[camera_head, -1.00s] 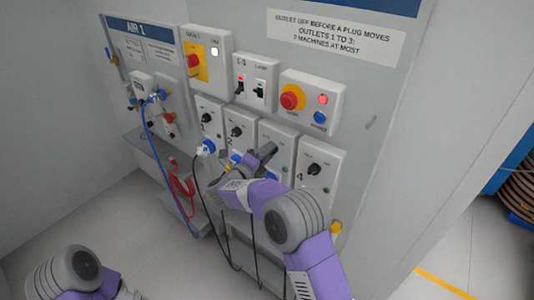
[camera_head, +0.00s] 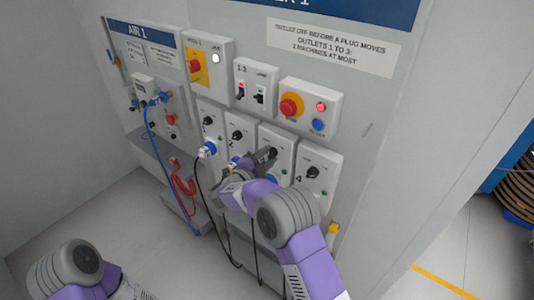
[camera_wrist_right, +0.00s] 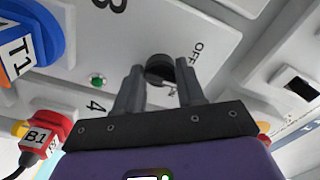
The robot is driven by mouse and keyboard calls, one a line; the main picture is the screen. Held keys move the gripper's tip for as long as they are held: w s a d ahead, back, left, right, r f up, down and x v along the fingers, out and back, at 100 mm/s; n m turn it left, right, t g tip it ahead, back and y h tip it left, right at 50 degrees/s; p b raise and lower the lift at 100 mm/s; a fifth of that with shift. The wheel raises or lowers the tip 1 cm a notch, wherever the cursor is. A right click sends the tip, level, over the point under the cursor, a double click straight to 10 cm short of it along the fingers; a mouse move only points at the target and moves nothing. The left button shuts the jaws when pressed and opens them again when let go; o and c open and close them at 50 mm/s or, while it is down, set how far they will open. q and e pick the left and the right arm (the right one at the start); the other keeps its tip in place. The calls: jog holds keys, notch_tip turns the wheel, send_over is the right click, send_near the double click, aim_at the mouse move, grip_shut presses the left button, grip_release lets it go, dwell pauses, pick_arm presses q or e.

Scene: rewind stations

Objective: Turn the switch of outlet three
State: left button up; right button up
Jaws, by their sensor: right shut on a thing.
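The outlet three box (camera_head: 289,146) is the third in the row of grey outlet boxes; its face (camera_wrist_right: 125,50), marked 3, fills the upper part of the right wrist view. Its black round switch (camera_wrist_right: 160,70) sits beside the word OFF. My right gripper (camera_head: 265,157) is at this switch, and in the right wrist view its two fingers (camera_wrist_right: 160,76) are shut on the switch from either side. A small green lamp (camera_wrist_right: 97,80) shows on the face. The arm hides the lower part of the outlet in the head view. My left gripper is out of view.
Outlet four (camera_head: 318,172) is just right, with outlet two (camera_head: 238,131) and outlet one (camera_head: 209,117) to the left. An emergency stop box (camera_head: 309,96) is above. Cables hang below the outlets. A red plug marked B1 (camera_wrist_right: 42,134) shows in the right wrist view.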

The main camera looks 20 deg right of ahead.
jog(key=shift+n+p, duration=2.5)
jog(key=shift+n, duration=1.9)
jog(key=shift+f, duration=0.1)
jog(key=o, duration=1)
jog(key=shift+s, duration=0.1)
jog(key=v, duration=0.7)
jog(key=shift+s+a, duration=0.15)
jog(key=shift+a, duration=0.1)
